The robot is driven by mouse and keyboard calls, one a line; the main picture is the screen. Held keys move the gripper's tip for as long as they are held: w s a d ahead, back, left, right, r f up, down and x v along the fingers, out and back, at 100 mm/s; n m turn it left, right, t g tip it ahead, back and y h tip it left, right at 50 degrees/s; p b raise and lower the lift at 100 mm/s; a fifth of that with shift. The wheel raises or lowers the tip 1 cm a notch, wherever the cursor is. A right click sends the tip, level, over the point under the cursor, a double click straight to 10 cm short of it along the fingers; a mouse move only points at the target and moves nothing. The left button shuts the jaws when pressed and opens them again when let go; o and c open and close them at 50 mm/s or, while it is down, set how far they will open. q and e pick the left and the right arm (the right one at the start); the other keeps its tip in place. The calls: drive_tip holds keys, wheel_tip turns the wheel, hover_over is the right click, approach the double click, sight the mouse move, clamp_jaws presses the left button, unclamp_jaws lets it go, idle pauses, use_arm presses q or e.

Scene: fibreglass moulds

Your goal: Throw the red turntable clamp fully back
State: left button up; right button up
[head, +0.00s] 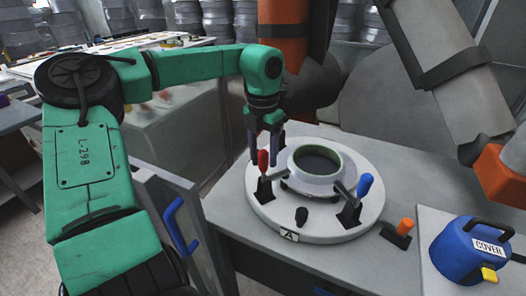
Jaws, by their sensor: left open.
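The red turntable clamp (263,161) stands at the left of the round white turntable (322,228), its red handle upright above a black base. My left gripper (264,152) comes down over it from above. Its fingers are open, one on each side of the top of the red handle in the picture. I cannot tell whether they touch it. A ring-shaped mould (317,184) with a pale green rim sits in the middle of the turntable. My right gripper is not in view.
A blue-handled clamp (365,184) stands at the turntable's right, and a black knob (302,215) at its front. An orange-handled clamp (404,227) and a blue COVER pot (462,250) are further right. Large orange-and-grey machinery (284,50) looms behind. The grey table (235,218) is bare at front left.

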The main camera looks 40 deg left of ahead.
use_arm(q)
clamp_jaws()
idle(1.4)
